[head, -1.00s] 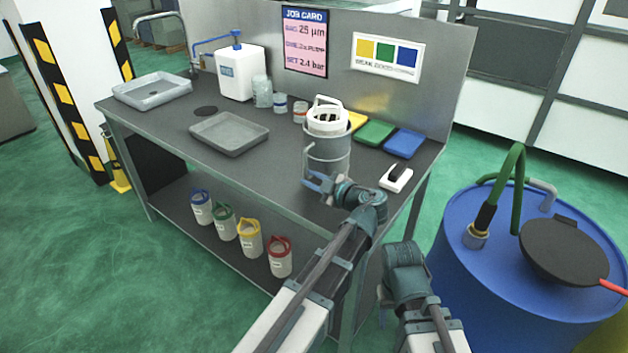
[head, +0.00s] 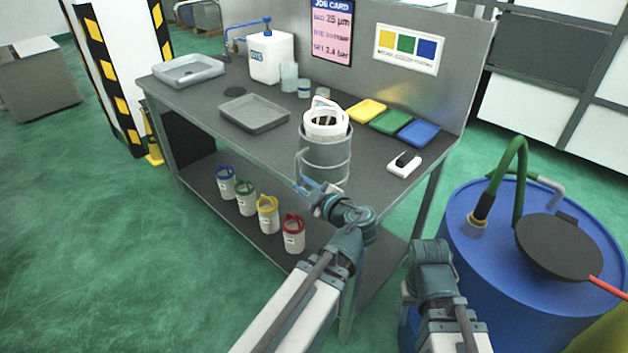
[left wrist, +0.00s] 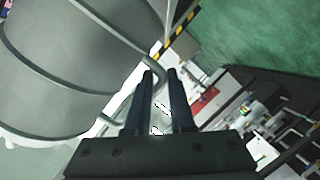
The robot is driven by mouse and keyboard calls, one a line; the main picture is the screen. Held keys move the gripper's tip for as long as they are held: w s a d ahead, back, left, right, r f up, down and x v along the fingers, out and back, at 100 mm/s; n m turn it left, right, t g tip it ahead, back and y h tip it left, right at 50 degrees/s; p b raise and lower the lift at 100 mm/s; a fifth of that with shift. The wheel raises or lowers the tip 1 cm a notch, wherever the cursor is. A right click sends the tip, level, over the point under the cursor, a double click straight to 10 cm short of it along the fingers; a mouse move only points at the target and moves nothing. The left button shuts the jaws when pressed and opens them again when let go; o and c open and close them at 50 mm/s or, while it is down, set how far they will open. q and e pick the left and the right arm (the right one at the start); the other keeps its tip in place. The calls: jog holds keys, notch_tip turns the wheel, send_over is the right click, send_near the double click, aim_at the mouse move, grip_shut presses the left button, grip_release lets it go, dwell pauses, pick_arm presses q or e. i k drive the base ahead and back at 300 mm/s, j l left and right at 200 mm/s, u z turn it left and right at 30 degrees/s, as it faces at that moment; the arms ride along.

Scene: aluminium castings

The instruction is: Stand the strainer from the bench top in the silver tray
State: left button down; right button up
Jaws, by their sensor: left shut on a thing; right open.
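A white strainer (head: 325,117) with a loop handle sits upright inside a grey cylindrical canister (head: 328,162). My left gripper (head: 303,187) is shut on the canister's side handle; in the left wrist view the handle (left wrist: 128,100) runs at the fingertips (left wrist: 160,74), beside the large grey canister wall (left wrist: 60,70). The canister appears held upright at the bench's front edge. A light silver tray (head: 188,80) stands at the bench's far left end. A darker grey tray (head: 254,125) lies nearer the middle. My right gripper (head: 410,305) is open, low at the right; its fingers are mostly hidden.
The bench (head: 210,107) also holds a white jug (head: 264,62), small cups, yellow, green and blue trays (head: 392,122) and a black-and-white block (head: 404,164). Several white containers with coloured handles stand on the lower shelf. A blue drum (head: 480,245) stands at right.

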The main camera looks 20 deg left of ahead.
aim_at(247, 119)
jog(key=i+j, duration=0.1)
jog(key=j, duration=0.35)
jog(key=i+j, duration=0.1)
jog(key=j, duration=0.3)
jog(key=i+j, duration=0.1)
jog(key=j, duration=0.35)
jog(key=i+j, duration=0.1)
jog(key=j, duration=0.3)
jog(key=i+j, duration=0.1)
jog(key=j, duration=0.35)
jog(key=i+j, duration=0.1)
jog(key=j, duration=0.3)
